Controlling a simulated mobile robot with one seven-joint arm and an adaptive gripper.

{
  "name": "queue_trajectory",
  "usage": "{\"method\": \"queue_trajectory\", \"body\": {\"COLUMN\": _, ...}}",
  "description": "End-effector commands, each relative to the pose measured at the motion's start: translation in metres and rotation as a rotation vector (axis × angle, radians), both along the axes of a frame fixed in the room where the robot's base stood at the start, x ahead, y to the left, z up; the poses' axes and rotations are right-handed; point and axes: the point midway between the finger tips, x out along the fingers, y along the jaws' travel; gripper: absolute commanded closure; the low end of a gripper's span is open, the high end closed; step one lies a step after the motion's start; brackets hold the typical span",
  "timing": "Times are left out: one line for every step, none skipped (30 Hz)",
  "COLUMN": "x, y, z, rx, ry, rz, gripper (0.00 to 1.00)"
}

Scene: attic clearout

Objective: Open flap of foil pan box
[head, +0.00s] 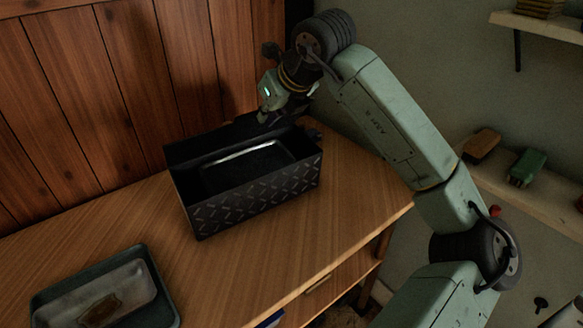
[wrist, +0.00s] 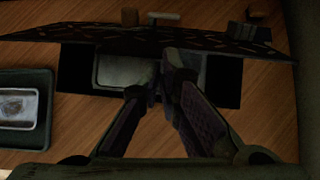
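The foil pan box (head: 250,195) is dark with a light dash pattern and stands on the wooden table, its top open in the head view. A grey foil pan (head: 250,152) lies inside; its pale surface also shows in the wrist view (wrist: 120,70). My gripper (head: 265,118) is over the box's back edge. In the wrist view a wide dark patterned panel (wrist: 60,40), perhaps a flap, crosses above the pan. My two fingers (wrist: 163,78) point towards it, tips close together. I cannot tell whether they hold anything; the contact is dark and hidden.
A dark tray with a pale dish (head: 100,300) sits at the table's front left, also at the left in the wrist view (wrist: 20,105). A wood panel wall stands close behind the box. Shelves (head: 540,195) are at right. Bare table (head: 60,240) lies left of the box.

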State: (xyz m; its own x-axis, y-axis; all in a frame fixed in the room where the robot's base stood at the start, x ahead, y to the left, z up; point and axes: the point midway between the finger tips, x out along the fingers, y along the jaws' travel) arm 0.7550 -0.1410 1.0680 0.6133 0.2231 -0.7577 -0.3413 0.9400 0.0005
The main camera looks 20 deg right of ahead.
Motion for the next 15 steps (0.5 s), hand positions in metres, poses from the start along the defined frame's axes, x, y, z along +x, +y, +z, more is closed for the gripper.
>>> {"method": "queue_trajectory", "body": {"x": 0.0008, "y": 0.0010, "z": 0.0008, "rx": 0.000, "ry": 0.001, "rz": 0.001, "gripper": 1.00}}
{"method": "queue_trajectory", "body": {"x": 0.0010, "y": 0.0010, "z": 0.0008, "rx": 0.000, "ry": 0.001, "rz": 0.001, "gripper": 1.00}}
{"method": "queue_trajectory", "body": {"x": 0.0012, "y": 0.0010, "z": 0.0005, "rx": -0.001, "ry": 0.002, "rz": 0.001, "gripper": 1.00}}
{"method": "queue_trajectory", "body": {"x": 0.0011, "y": 0.0009, "z": 0.0003, "rx": -0.001, "ry": 0.002, "rz": 0.001, "gripper": 1.00}}
{"method": "queue_trajectory", "body": {"x": 0.0011, "y": 0.0008, "z": 0.0000, "rx": -0.001, "ry": 0.003, "rz": 0.001, "gripper": 1.00}}
{"method": "queue_trajectory", "body": {"x": 0.0011, "y": 0.0007, "z": -0.0002, "rx": -0.001, "ry": 0.003, "rz": 0.001, "gripper": 1.00}}
{"method": "queue_trajectory", "body": {"x": 0.0010, "y": 0.0007, "z": -0.0004, "rx": -0.001, "ry": 0.003, "rz": 0.001, "gripper": 1.00}}
{"method": "queue_trajectory", "body": {"x": 0.0010, "y": 0.0006, "z": -0.0005, "rx": -0.001, "ry": 0.004, "rz": 0.001, "gripper": 1.00}}
{"method": "queue_trajectory", "body": {"x": 0.0010, "y": 0.0006, "z": -0.0006, "rx": -0.001, "ry": 0.004, "rz": 0.000, "gripper": 1.00}}
{"method": "queue_trajectory", "body": {"x": 0.0011, "y": 0.0006, "z": -0.0007, "rx": -0.001, "ry": 0.004, "rz": 0.000, "gripper": 1.00}}
{"method": "queue_trajectory", "body": {"x": 0.0014, "y": 0.0007, "z": -0.0005, "rx": -0.001, "ry": 0.004, "rz": 0.000, "gripper": 1.00}}
{"method": "queue_trajectory", "body": {"x": 0.0025, "y": 0.0011, "z": -0.0001, "rx": -0.002, "ry": 0.005, "rz": 0.000, "gripper": 1.00}}
{"method": "queue_trajectory", "body": {"x": 0.0037, "y": 0.0016, "z": 0.0004, "rx": -0.001, "ry": 0.005, "rz": 0.001, "gripper": 1.00}}
{"method": "queue_trajectory", "body": {"x": 0.0052, "y": 0.0020, "z": 0.0010, "rx": -0.002, "ry": 0.005, "rz": 0.000, "gripper": 1.00}}
{"method": "queue_trajectory", "body": {"x": 0.0076, "y": 0.0029, "z": 0.0020, "rx": -0.002, "ry": 0.005, "rz": 0.000, "gripper": 1.00}}
